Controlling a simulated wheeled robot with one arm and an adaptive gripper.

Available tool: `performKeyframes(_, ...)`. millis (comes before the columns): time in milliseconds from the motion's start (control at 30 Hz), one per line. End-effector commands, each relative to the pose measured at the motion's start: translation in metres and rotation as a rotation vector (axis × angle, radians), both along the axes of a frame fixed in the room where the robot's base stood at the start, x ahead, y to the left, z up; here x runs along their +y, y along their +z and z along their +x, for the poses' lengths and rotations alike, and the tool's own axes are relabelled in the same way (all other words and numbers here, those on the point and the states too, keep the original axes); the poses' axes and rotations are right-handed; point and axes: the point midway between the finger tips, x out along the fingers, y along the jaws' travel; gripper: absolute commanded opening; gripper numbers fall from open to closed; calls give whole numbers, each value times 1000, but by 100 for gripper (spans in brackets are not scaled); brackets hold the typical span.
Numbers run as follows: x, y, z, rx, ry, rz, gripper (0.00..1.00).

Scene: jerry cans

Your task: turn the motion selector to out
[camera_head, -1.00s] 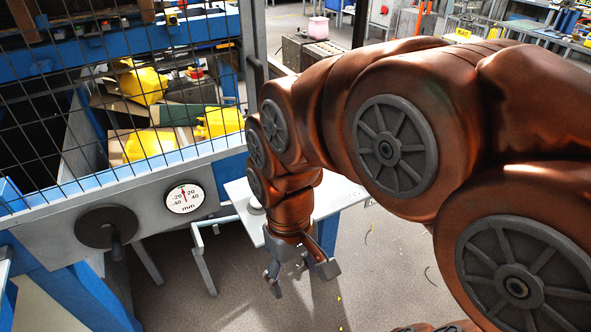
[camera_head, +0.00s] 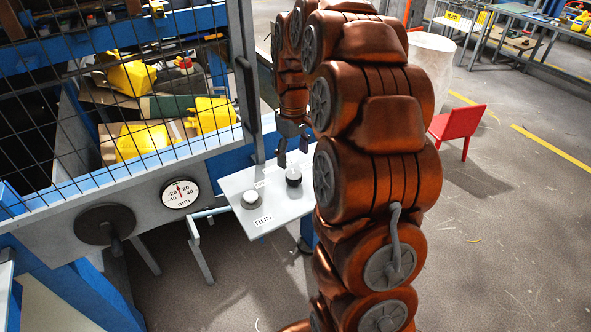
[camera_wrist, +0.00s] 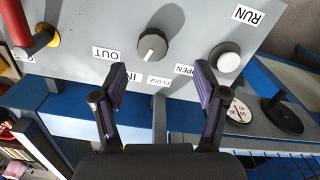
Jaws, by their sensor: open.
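The motion selector is a round dark knob (camera_wrist: 152,45) on a grey panel (camera_wrist: 190,22), with a pale pointer mark. The labels OUT, IN, CLOSE and OPEN are around it. Its mark points down the wrist picture toward IN and CLOSE; I cannot tell which. OUT (camera_wrist: 105,53) is left of the knob. In the head view the knob (camera_head: 293,175) stands on the small grey table-like panel (camera_head: 235,183). My gripper (camera_wrist: 161,66) is open and empty, its fingers spread to either side below the knob in the wrist view. In the head view my gripper (camera_head: 293,153) hangs above the knob.
A white button (camera_wrist: 226,60) by the RUN label is right of the knob. A red handle (camera_wrist: 15,22) with a yellow part is at the left. A gauge (camera_head: 180,193), crank wheel (camera_head: 105,225) and mesh guard (camera_head: 110,110) with yellow cans are left of the panel.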

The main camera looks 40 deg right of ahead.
Motion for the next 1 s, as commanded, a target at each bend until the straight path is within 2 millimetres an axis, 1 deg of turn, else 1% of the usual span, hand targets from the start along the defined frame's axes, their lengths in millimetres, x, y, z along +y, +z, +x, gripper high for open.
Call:
performKeyframes(33, -5, -1, 3, -1, -1, -1, 72)
performKeyframes(100, -10, -3, 5, -3, 1, -3, 72)
performKeyframes(267, -11, -13, 5, 0, 3, -1, 72)
performKeyframes(600, -10, -59, 4, 3, 2, 0, 72)
performKeyframes(700, -10, -70, 5, 1, 2, 0, 72)
performKeyframes(833, -10, -77, 6, -2, 2, -2, 72)
performKeyframes(1000, -10, -80, 6, -4, 2, -2, 72)
